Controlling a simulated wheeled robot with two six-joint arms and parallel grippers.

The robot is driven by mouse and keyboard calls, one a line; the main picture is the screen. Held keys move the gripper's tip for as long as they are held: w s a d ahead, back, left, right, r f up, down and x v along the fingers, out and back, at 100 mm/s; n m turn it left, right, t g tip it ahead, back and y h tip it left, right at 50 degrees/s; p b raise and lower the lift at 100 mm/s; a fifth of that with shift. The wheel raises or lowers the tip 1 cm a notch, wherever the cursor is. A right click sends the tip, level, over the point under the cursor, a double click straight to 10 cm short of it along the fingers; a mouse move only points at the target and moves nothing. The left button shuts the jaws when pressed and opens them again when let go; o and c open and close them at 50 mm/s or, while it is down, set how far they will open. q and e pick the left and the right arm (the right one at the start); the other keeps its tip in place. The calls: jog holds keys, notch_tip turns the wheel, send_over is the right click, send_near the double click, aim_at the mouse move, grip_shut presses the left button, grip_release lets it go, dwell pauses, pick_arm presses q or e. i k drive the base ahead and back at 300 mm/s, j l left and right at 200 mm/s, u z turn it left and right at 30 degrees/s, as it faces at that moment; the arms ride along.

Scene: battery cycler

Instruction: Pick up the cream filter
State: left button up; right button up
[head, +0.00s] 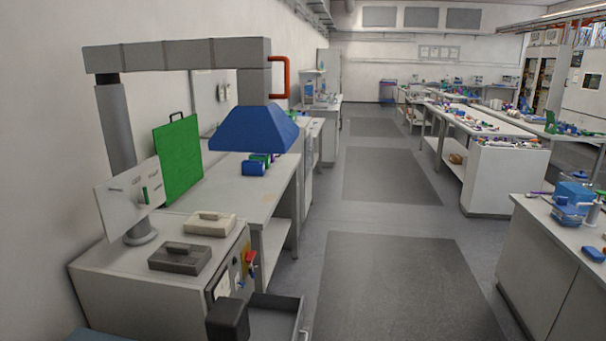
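The cream filter (209,224) is a flat, pale block with a raised grip on top. It lies on top of the white cabinet (110,268) at the left, under the extraction arm. A dark grey filter (180,257) of similar shape lies just in front of it, with a small gap between them. The cream filter is in plain sight and nothing covers it. Neither of my grippers can be made out in the head view.
A grey extraction arm (175,53) with a blue hood (254,130) hangs above and behind the filters. A post and tilted white panel (129,197) stand left of them. An open dark drawer (279,302) juts out in front. The aisle floor (382,225) is clear.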

aim_at(210, 223)
jog(key=i+l, duration=0.45)
jog(key=i+l+u, duration=0.15)
jog(key=i+l, duration=0.7)
jog(key=l, duration=0.25)
jog(key=j+u, duration=0.05)
